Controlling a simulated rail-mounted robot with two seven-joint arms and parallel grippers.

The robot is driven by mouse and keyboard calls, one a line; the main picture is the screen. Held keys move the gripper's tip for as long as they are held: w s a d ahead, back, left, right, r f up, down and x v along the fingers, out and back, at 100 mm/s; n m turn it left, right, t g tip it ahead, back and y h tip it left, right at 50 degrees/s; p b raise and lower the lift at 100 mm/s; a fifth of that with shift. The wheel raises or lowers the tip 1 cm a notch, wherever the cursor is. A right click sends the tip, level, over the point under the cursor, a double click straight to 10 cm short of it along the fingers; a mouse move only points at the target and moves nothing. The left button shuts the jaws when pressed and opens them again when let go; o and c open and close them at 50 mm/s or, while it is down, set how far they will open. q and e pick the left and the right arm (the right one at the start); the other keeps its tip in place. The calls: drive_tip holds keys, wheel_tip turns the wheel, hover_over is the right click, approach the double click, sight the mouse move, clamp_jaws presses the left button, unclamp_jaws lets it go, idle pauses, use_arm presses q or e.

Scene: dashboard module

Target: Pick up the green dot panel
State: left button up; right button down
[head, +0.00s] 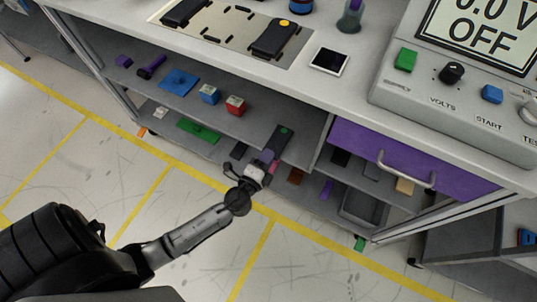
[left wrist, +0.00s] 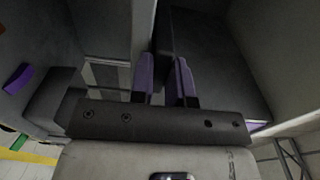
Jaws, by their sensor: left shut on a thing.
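The green dot panel (head: 280,139) is a dark, flat, narrow piece with a green dot near its upper end. It shows in the head view at the front edge of the middle shelf, tilted up to the right. My left gripper (head: 267,158) has its purple-tipped fingers shut on the lower end of this panel. In the left wrist view, the gripper's two purple fingers (left wrist: 163,82) stand close on either side of the dark panel (left wrist: 163,40). The green dot is hidden in that view. My right gripper is in neither view.
The shelf (head: 135,84) holds a blue plate (head: 179,82), a blue block (head: 209,94) and a red block (head: 235,105). A green plate (head: 198,131) lies on the lower shelf. A purple drawer (head: 400,163) is at right. A yellow dot panel (head: 274,38) lies on the worktop.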

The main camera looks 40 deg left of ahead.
use_arm(q)
drive_tip(key=shift+r, duration=0.15)
clamp_jaws()
wheel_tip(320, 180, up, 2)
drive_tip(key=shift+r+p, duration=0.1)
drive_tip(key=shift+p, duration=1)
drive_tip(key=s+d+r, duration=0.1)
drive_tip(key=s+r, duration=0.1)
drive_tip(key=s, duration=0.5)
drive_tip(key=s+d+r, duration=0.2)
drive_tip(key=s+r, duration=0.1)
drive_tip(key=s, duration=0.3)
drive_tip(key=shift+s+b, duration=0.35)
drive_tip(key=shift+b, duration=0.05)
